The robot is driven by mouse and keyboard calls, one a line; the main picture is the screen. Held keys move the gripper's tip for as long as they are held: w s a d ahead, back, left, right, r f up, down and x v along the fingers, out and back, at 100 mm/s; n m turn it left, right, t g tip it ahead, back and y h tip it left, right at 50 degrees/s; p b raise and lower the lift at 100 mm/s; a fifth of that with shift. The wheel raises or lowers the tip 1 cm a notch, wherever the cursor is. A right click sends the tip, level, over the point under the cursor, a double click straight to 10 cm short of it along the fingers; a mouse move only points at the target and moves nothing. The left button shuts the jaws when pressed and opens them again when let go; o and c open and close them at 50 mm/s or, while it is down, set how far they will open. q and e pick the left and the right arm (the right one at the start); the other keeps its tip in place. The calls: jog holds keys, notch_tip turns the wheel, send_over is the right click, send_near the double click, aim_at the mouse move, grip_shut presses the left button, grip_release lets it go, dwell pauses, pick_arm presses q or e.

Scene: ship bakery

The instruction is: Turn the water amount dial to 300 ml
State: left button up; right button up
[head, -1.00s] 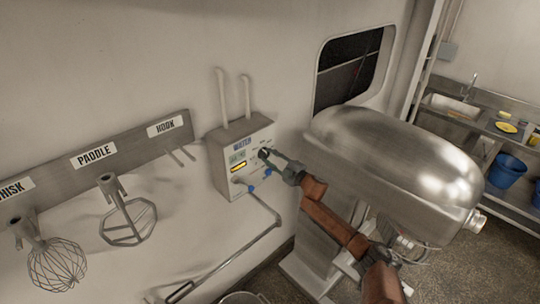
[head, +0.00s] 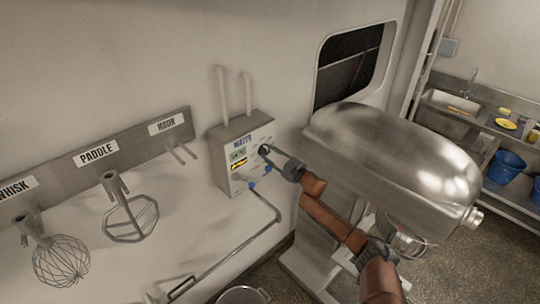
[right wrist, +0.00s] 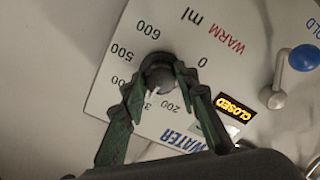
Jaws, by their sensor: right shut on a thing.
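The water control box (head: 226,178) is mounted on the wall in the head view, with a small display and a yellow-on-black sign. My right gripper (head: 266,150) reaches its front from the right. In the right wrist view, the round dark dial (right wrist: 161,80) sits between the two fingers of my right gripper (right wrist: 162,70), which are shut on it. A small white mark on the dial appears to point toward the partly hidden number starting with 3. The numbers 0, 200, 500 and 600 ml show around it. My left gripper is not in view.
A lever with a blue knob (right wrist: 305,57) and a "CLOSED" sign (right wrist: 233,107) are beside the dial. A whisk (head: 60,258) and a paddle (head: 128,220) hang at the left.

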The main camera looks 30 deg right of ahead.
jog(key=o, duration=1.1)
jog(key=shift+d, duration=0.1)
jog(key=s, duration=0.4)
jog(key=s+d, duration=0.1)
jog(key=s, duration=0.7)
jog(key=shift+d, duration=0.4)
jog(key=shift+f, duration=0.15)
